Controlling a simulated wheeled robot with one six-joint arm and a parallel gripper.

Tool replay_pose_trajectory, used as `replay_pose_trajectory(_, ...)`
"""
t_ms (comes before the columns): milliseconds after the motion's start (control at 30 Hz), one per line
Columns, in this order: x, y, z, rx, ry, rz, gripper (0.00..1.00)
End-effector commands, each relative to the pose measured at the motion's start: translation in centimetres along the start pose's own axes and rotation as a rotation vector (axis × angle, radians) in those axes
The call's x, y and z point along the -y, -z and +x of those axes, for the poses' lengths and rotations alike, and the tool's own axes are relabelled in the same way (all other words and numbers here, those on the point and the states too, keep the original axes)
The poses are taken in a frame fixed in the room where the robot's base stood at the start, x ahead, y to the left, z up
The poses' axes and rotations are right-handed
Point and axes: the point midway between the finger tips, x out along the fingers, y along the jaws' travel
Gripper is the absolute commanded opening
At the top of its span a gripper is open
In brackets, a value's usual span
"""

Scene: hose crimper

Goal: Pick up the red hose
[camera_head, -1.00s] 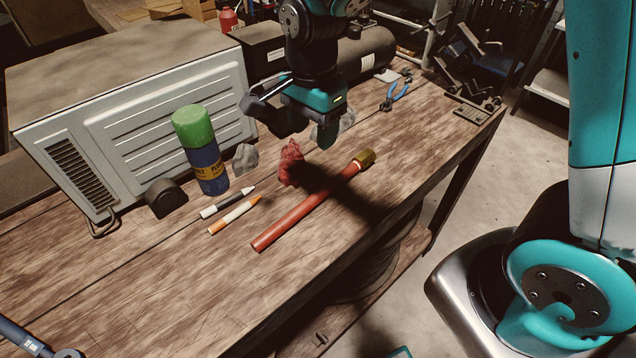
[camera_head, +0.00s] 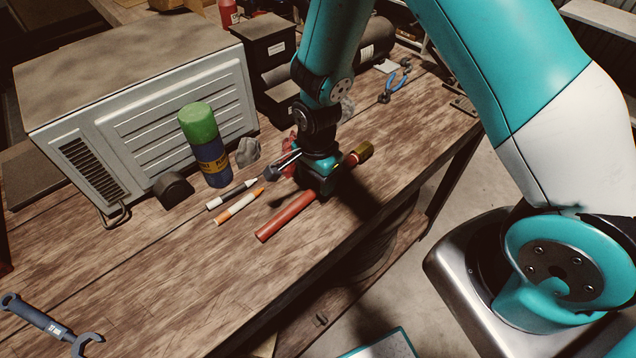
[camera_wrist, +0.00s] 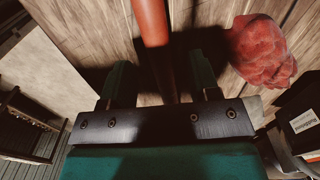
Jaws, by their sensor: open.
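The red hose (camera_head: 288,216) lies on the wooden workbench, with a brass-coloured fitting (camera_head: 360,154) at its far end. My gripper (camera_head: 316,190) is low over the middle of the hose and hides part of it in the head view. In the wrist view the hose (camera_wrist: 151,22) runs in from the top between the two dark green fingers of my gripper (camera_wrist: 161,78). The fingers are apart, one on each side of the hose, with gaps visible. Whether the fingertips touch the bench cannot be told.
A crumpled red rag (camera_wrist: 262,50) lies close beside one finger. Two markers (camera_head: 238,207) and a green-capped spray can (camera_head: 205,145) stand or lie left of the hose. A grey metal box (camera_head: 150,120) is behind. A wrench (camera_head: 45,322) lies at the front left; pliers (camera_head: 397,82) lie far right.

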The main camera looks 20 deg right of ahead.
Motion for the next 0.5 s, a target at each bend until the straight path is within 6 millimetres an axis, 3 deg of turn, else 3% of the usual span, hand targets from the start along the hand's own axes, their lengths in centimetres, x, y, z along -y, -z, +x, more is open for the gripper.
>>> replay_pose_trajectory(200,0.0,0.1,2.1,0.0,-0.001,-0.001,0.56)
replay_pose_trajectory(467,0.0,0.1,2.5,0.0,0.002,-0.001,0.56)
replay_pose_trajectory(500,0.0,0.1,2.5,0.0,0.001,-0.001,0.51)
